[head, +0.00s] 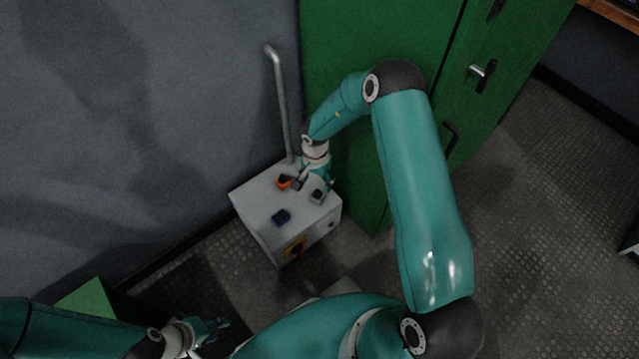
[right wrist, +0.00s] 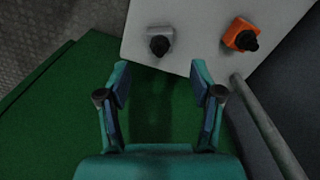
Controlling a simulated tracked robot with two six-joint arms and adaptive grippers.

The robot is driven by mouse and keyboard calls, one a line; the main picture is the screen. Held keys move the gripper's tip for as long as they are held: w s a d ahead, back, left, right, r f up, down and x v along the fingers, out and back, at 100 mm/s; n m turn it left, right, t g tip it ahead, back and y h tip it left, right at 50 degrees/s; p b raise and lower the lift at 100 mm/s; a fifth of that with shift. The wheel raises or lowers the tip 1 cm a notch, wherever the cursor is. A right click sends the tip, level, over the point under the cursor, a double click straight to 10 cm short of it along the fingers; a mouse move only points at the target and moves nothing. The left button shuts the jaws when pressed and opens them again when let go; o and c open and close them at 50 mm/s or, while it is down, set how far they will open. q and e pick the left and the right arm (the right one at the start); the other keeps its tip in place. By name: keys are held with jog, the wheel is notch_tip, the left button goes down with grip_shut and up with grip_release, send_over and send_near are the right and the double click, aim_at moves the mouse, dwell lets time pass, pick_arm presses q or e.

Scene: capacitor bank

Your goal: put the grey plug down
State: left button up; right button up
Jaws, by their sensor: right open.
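The grey plug (right wrist: 159,44), a small grey block with a dark round knob, is on the top of the white box near its edge. In the head view the grey plug (head: 317,196) is at the right of the box top. My right gripper (right wrist: 162,82) is open and empty. In the wrist view its fingers stop short of the plug, with a gap between them and it. In the head view my right gripper (head: 313,181) is at the back right of the box, its fingers partly hidden. My left gripper (head: 210,328) is low, away from the box; its finger opening is unclear.
A green cabinet (head: 340,40) stands close on the right, a grey wall (head: 130,120) on the left.

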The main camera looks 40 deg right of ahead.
notch_tip(320, 180, up, 4)
jog(key=shift+f+p, duration=0.1)
jog(key=shift+p, duration=0.45)
jog(key=s+a+f+n+y, duration=0.1)
jog(key=s+a+n+y, duration=0.3)
jog(key=s+a+n, duration=0.6)
jog(key=s+a, duration=0.7)
jog(key=s, duration=0.3)
jog(key=shift+a+f+n+t, duration=0.25)
jog(key=shift+a+n+t, duration=0.05)
jog(key=shift+a, duration=0.1)
jog(key=shift+s, duration=0.1)
